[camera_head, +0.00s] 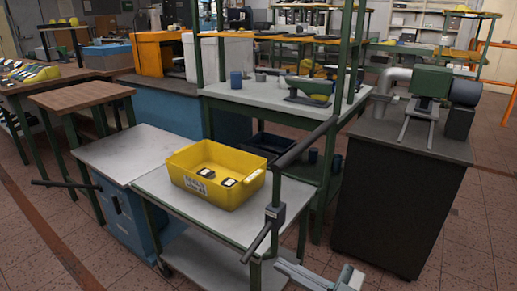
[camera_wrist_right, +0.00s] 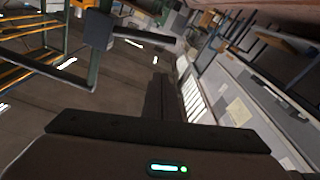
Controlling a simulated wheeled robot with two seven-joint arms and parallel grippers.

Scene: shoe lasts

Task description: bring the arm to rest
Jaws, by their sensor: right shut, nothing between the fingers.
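My right gripper (camera_head: 318,279) shows only in part at the bottom edge of the head view, as pale grey pieces in front of the cart's right end. In the right wrist view its dark fingers (camera_wrist_right: 160,98) are together, with nothing seen between them. It is apart from the yellow bin (camera_head: 234,193), which sits on the cart top and holds a few small dark items with pale labels. My left gripper is not in view.
The grey-topped cart (camera_head: 179,200) has dark bars at its right end, close to my right gripper. A dark cabinet (camera_head: 400,190) bearing a green machine (camera_head: 432,82) stands at right. A green-framed shelf bench (camera_head: 262,93) stands behind. Tiled floor (camera_head: 460,250) is clear at lower right.

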